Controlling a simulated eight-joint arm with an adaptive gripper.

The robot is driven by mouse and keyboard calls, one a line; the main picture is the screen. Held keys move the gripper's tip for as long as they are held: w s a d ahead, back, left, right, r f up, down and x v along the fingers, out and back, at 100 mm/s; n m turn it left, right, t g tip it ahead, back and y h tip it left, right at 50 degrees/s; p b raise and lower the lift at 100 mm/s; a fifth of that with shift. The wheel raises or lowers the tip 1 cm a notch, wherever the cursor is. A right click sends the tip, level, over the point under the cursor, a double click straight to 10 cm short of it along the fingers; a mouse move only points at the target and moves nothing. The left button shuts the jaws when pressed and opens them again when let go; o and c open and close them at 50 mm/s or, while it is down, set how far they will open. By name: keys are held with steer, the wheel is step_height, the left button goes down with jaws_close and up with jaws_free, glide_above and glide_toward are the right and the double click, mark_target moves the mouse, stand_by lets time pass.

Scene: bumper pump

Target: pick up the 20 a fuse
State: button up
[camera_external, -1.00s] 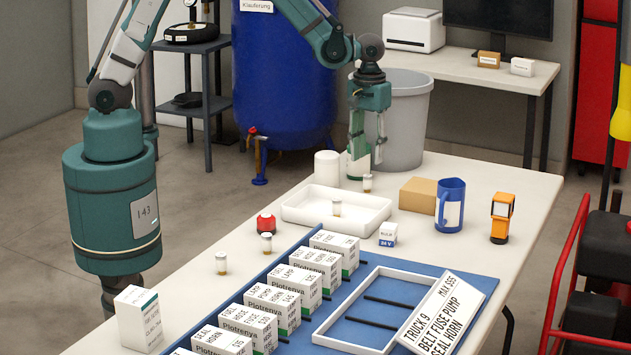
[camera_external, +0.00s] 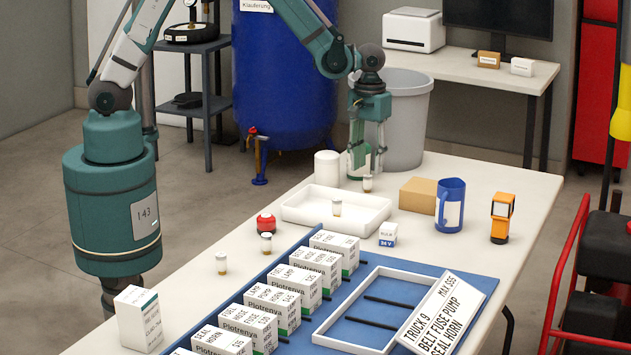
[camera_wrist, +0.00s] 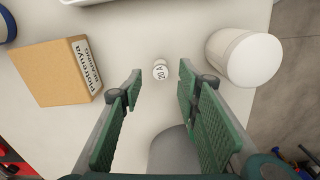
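The 20 A fuse (camera_wrist: 160,70) is a small white-capped cylinder standing upright on the table, its "20 A" top label readable in the wrist view. In the external view, a small fuse (camera_external: 367,183) in the matching place stands just behind the white tray. My gripper (camera_wrist: 160,87) is open and empty above the table, its green fingers apart on either side of the fuse's line. The fuse shows just beyond the fingertips, not held. In the external view my gripper (camera_external: 366,160) hangs pointing down over that spot.
A white cylinder (camera_wrist: 240,56) stands close on the right and a cardboard box (camera_wrist: 52,72) on the left. A blue mug (camera_external: 450,205) is farther right.

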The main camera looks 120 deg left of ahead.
mark_target(368, 175)
steer(key=shift+f+b, duration=0.7)
steer(key=shift+f, duration=1.9)
steer(key=shift+c, duration=0.6)
steer(key=c, duration=0.7)
